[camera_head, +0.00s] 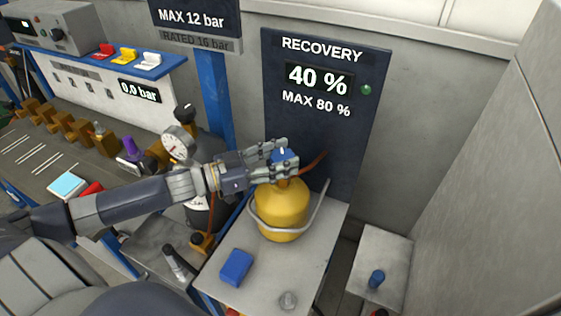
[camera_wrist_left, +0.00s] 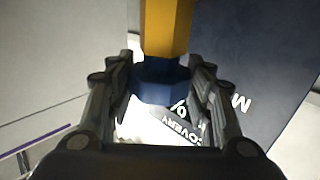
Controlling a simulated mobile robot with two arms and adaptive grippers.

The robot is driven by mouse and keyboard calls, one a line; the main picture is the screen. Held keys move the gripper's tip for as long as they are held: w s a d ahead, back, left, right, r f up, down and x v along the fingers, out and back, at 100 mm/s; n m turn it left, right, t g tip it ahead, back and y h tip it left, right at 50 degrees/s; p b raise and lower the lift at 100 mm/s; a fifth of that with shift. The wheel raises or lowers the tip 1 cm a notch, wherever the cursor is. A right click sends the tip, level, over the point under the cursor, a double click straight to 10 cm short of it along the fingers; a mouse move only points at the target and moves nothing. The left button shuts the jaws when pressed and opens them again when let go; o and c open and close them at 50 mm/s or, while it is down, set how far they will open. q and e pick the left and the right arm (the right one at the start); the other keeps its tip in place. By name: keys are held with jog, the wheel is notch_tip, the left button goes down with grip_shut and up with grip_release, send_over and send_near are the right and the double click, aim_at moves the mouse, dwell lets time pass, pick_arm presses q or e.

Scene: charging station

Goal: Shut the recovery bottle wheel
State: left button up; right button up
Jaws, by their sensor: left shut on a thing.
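The yellow recovery bottle (camera_head: 282,212) stands upright on a grey bench, inside a grey wire handle. Its blue wheel (camera_head: 284,155) sits on top, partly hidden by my fingers. My left gripper (camera_head: 283,160) reaches in from the left and is shut on the blue wheel. In the left wrist view the blue wheel (camera_wrist_left: 159,82) lies between the two fingers, with a yellow stem (camera_wrist_left: 166,28) beyond it. My right gripper does not show.
The recovery panel (camera_head: 322,110) behind reads 40 %, MAX 80 %, with a green light. A pressure gauge (camera_head: 178,143) stands close behind my left arm.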

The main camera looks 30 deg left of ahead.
pick_arm(q)
jog(key=m+g+h+b, duration=0.2)
jog(key=g+b, duration=0.1)
jog(key=shift+w+a+f+m+h, duration=0.1)
jog(key=shift+w+m+h, duration=0.05)
jog(key=shift+m+h, duration=0.25)
jog(key=shift+m+g+h+b, duration=0.8)
jog(key=shift+m+g, duration=0.1)
jog(key=shift+g, duration=0.7)
jog(key=o, duration=1.1)
jog(key=shift+d, duration=0.2)
jog(key=shift+c, duration=0.2)
jog(key=shift+d, duration=0.1)
